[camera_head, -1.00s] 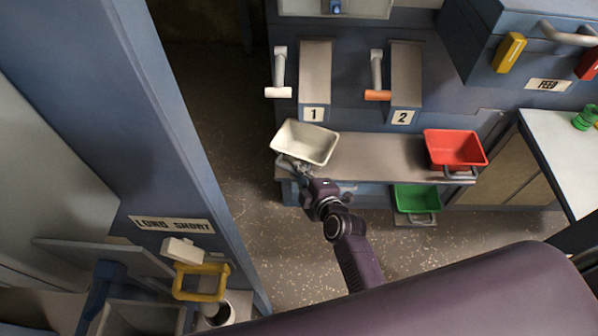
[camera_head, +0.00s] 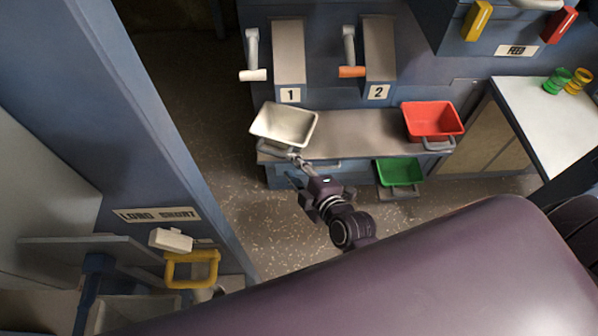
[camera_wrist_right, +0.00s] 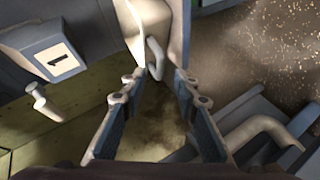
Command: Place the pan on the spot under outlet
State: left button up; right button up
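The cream-white pan (camera_head: 284,124) sits at the left end of the grey metal shelf (camera_head: 352,133), below the outlet chute marked 1 (camera_head: 289,48). Its handle (camera_head: 275,149) points toward the front. My right gripper (camera_head: 297,171) is open, just in front of the pan at the shelf's edge. In the right wrist view its two fingers (camera_wrist_right: 158,105) are spread, with the pan's handle (camera_wrist_right: 155,58) beyond the gap between the tips. Nothing is held between them. My left gripper is not in view.
A red pan (camera_head: 433,120) sits at the shelf's right end. A green pan (camera_head: 399,171) sits lower in front. Chute 2 (camera_head: 379,45) and levers with white (camera_head: 253,75) and orange (camera_head: 352,72) grips stand above. A blue post (camera_head: 150,120) rises on the left.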

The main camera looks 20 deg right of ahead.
jog(key=v, duration=0.3)
jog(key=shift+s+r, duration=0.15)
jog(key=shift+s, duration=0.1)
jog(key=s+f+m+g, duration=0.2)
jog(key=s+f, duration=0.3)
jog(key=f, duration=0.5)
jog(key=s+f+m+g, duration=0.2)
jog(key=s+f+m, duration=0.15)
jog(key=f, duration=0.55)
jog(key=s+f+m+g, duration=0.15)
jog(key=s+f, duration=0.35)
jog(key=f, duration=0.5)
jog(key=s+d+f+m+g+h, duration=0.1)
jog(key=s+d+f+m+g, duration=0.1)
jog(key=s, duration=0.6)
jog(key=s+d+f+m+g, duration=0.2)
jog(key=s+d+f, duration=0.1)
jog(key=s+f, duration=0.4)
jog(key=s+d+f+m+g+h, duration=0.1)
jog(key=s+d+f+m+g, duration=0.1)
jog(key=s+f, duration=0.3)
jog(key=s+d, duration=0.1)
jog(key=s, duration=0.3)
jog(key=shift+d+h, duration=0.3)
jog(key=shift+d, duration=0.05)
jog(key=shift+g, duration=0.25)
jog(key=shift+c, duration=0.3)
